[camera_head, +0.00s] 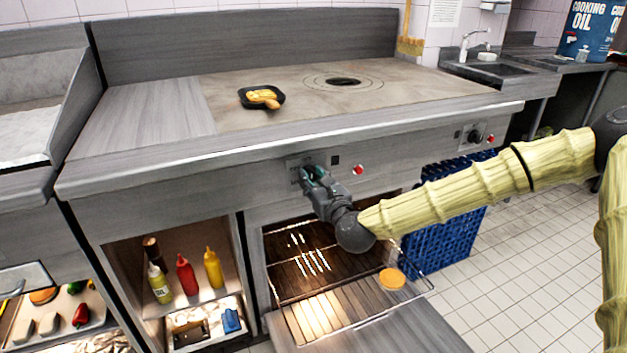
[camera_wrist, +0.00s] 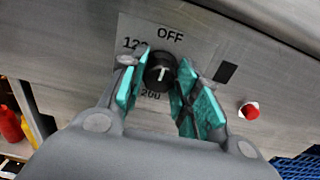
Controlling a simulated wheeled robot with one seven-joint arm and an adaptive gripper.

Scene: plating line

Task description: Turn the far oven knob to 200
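Two black oven knobs sit on the stove's front panel. The left knob (camera_wrist: 160,72) is between the teal finger pads of my gripper (camera_wrist: 162,80), which close in on both its sides and seem to touch it. Its plate reads OFF at the top, 120 at the upper left and 200 at the bottom. The white mark on the knob points down, towards 200. In the head view my gripper (camera_head: 312,174) hides most of this knob. The right knob (camera_head: 474,137) stands free, farther along the panel.
A red button (camera_head: 358,169) is right of the held knob. Below, the oven rack (camera_head: 350,300) is pulled out with a round bun (camera_head: 391,279) on it. A black pan (camera_head: 262,97) with food is on the cooktop. Blue crates (camera_head: 440,235) stand under the right end.

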